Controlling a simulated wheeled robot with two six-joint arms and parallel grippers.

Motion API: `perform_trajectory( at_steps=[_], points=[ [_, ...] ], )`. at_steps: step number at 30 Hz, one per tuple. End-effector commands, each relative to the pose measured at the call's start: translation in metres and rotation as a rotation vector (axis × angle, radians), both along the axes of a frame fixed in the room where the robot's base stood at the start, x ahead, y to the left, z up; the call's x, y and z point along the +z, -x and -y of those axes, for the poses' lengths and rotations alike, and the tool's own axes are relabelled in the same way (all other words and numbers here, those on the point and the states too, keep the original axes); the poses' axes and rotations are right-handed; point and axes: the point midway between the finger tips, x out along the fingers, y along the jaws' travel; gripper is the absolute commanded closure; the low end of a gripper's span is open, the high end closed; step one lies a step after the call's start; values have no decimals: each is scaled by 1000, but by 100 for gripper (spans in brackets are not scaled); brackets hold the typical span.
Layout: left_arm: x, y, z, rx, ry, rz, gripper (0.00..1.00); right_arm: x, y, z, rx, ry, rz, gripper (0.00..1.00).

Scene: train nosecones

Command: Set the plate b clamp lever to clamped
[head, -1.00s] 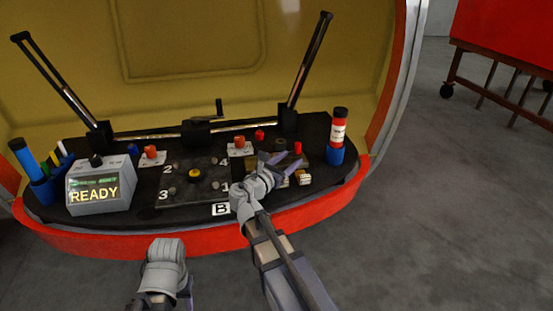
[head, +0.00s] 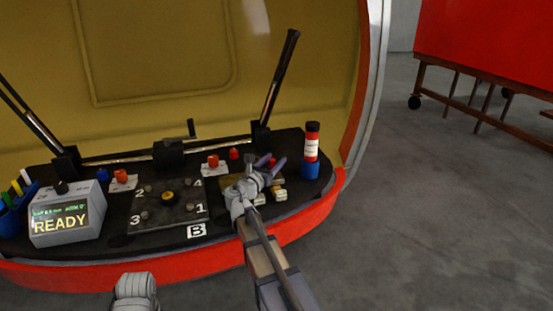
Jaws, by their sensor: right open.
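The dark plate (head: 165,207), numbered 1 to 4 at its corners with a yellow-and-black knob in the middle, lies on the black console. A white B label (head: 196,230) is at its front right. I cannot tell for certain which part is the plate b clamp lever or its setting. A small red-topped part (head: 271,160) shows by the fingers of my right gripper (head: 269,172), partly hidden. That gripper is open over the console's right side; whether it touches the part is unclear. Of my left arm only a grey link shows at the bottom; its gripper is out of frame.
Red knobs on white bases stand behind the plate, left (head: 122,177) and right (head: 212,162). The READY box (head: 66,214) is left. A crank rail (head: 167,152) runs behind.

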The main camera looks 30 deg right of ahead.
Motion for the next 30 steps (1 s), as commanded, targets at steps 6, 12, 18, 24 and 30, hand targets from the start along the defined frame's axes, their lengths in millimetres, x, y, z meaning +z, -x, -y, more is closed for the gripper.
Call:
perform_trajectory(
  at_steps=[6, 12, 18, 24, 30],
  points=[
    [0, 0, 0, 0, 0, 0, 50, 0, -10, 15, -1, 0, 0, 43],
    [0, 0, 0, 0, 0, 0, 50, 0, -11, 18, 0, 0, 0, 43],
    [0, 0, 0, 0, 0, 0, 50, 0, -11, 17, 0, 0, 0, 50],
    [0, 0, 0, 0, 0, 0, 50, 0, -11, 17, 0, 0, 0, 72],
    [0, 0, 0, 0, 0, 0, 50, 0, -10, 17, 0, 0, 0, 95]
  ],
)
